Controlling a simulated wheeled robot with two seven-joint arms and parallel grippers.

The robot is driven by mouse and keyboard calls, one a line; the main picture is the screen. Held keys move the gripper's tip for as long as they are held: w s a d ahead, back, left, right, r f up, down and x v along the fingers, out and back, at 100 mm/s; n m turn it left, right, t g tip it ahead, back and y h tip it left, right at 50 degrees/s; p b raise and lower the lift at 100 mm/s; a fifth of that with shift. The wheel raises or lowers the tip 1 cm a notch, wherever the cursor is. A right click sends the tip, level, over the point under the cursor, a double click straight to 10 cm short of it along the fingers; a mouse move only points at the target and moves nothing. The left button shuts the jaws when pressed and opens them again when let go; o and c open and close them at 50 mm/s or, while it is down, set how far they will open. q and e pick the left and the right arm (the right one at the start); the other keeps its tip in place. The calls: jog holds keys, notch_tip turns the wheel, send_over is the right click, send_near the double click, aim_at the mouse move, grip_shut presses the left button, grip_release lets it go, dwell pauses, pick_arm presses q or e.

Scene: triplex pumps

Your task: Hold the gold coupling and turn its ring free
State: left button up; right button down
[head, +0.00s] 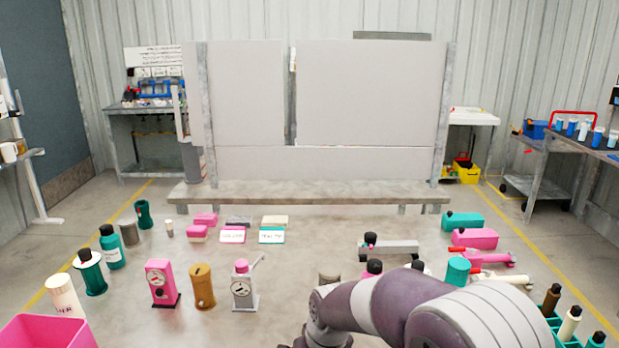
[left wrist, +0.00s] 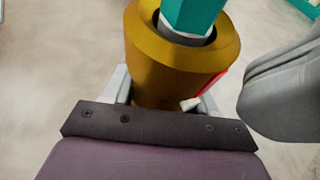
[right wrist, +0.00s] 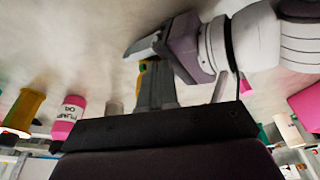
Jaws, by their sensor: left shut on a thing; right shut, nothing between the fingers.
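In the left wrist view the gold coupling (left wrist: 160,60) is a thick ring-topped body with a teal hexagonal part (left wrist: 188,14) in its mouth. My left gripper (left wrist: 163,92) is shut on the coupling, one finger on each side. A thin red strip with a white tip shows on the coupling's right side. My right gripper (left wrist: 285,88) is a grey shape right of the coupling, apart from it in this picture. In the right wrist view its fingers (right wrist: 155,80) are shut and empty. A little gold shows behind them, near my left gripper (right wrist: 150,45). In the head view my arm hides both grippers.
The table (head: 190,330) holds a pink pump (head: 160,283), a gold cylinder (head: 202,287) and a grey pump (head: 243,287). Teal and pink blocks (head: 473,239) stand at the right. A pink bin (head: 45,332) is front left. Open table lies in the middle.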

jog(key=w+v, duration=0.1)
jog(key=v, duration=0.4)
jog(key=shift+a+r, duration=0.25)
jog(key=shift+r, duration=0.3)
jog(key=shift+s, duration=0.1)
pick_arm(q)
jog(key=o, duration=1.4)
